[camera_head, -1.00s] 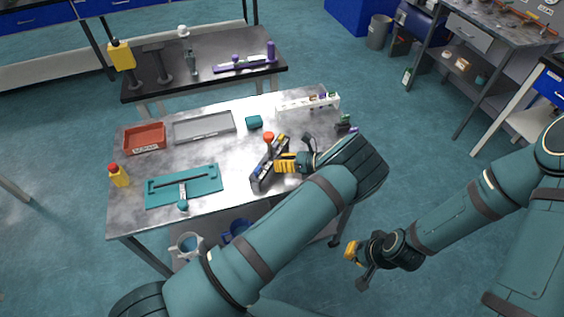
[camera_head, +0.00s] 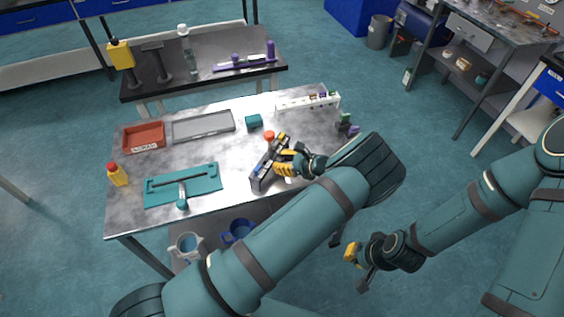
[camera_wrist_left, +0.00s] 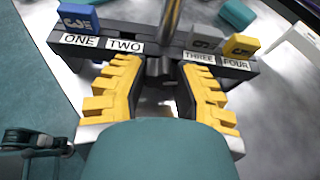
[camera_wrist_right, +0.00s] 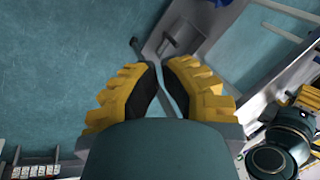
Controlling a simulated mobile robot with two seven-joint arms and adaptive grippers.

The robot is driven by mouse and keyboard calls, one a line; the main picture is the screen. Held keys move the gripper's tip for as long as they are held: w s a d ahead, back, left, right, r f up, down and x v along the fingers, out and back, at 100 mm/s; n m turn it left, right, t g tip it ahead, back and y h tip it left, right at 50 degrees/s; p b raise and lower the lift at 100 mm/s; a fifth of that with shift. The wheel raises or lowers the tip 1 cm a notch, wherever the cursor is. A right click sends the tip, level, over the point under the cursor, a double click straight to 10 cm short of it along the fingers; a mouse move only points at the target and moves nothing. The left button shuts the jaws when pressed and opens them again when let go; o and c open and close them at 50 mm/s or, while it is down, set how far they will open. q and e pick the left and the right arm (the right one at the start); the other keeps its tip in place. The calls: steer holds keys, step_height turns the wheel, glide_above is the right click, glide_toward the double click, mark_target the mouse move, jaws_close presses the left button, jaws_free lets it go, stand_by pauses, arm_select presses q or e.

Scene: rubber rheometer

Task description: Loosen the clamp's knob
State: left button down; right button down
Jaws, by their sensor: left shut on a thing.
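A dark stand (camera_head: 264,178) with slots labelled ONE to FOUR sits at the right of the near table. It also shows in the left wrist view (camera_wrist_left: 72,48). A metal post rises from its middle. My left gripper (camera_head: 284,162) is at the stand. Its yellow fingers (camera_wrist_left: 160,75) sit on both sides of a dark knob-like part (camera_wrist_left: 159,68) below the post, and are shut on it; the contact is partly hidden. My right gripper (camera_head: 354,254) hangs off the table's front right, its fingertips nearly together (camera_wrist_right: 160,68), with nothing seen held.
The table also carries a teal tray (camera_head: 207,188) with a dark bar, a yellow bottle (camera_head: 118,177), a red bin (camera_head: 145,146), a grey tray (camera_head: 203,136), a teal block (camera_head: 253,121) and a white rack (camera_head: 292,105). A second bench (camera_head: 215,48) stands behind.

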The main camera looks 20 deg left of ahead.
arm_select(q)
steer(key=n+t+b, duration=0.1)
steer(key=n, duration=0.1)
steer(key=shift+f+n+t+b, duration=0.25)
steer(key=shift+n+t+b, duration=0.05)
steer(key=shift+t+b, duration=0.1)
steer(key=n+t+b, duration=0.2)
steer(key=n+b, duration=0.1)
steer(key=shift+f+b, duration=0.1)
steer(key=shift+b, duration=0.2)
steer(key=shift+n+t+b, duration=0.3)
steer(key=shift+b, duration=0.05)
steer(key=shift+r+n+t+b, duration=0.2)
steer(key=shift+n+t+b, duration=0.5)
steer(key=shift+n+b, duration=0.85)
steer(key=c, duration=0.6)
jaws_free()
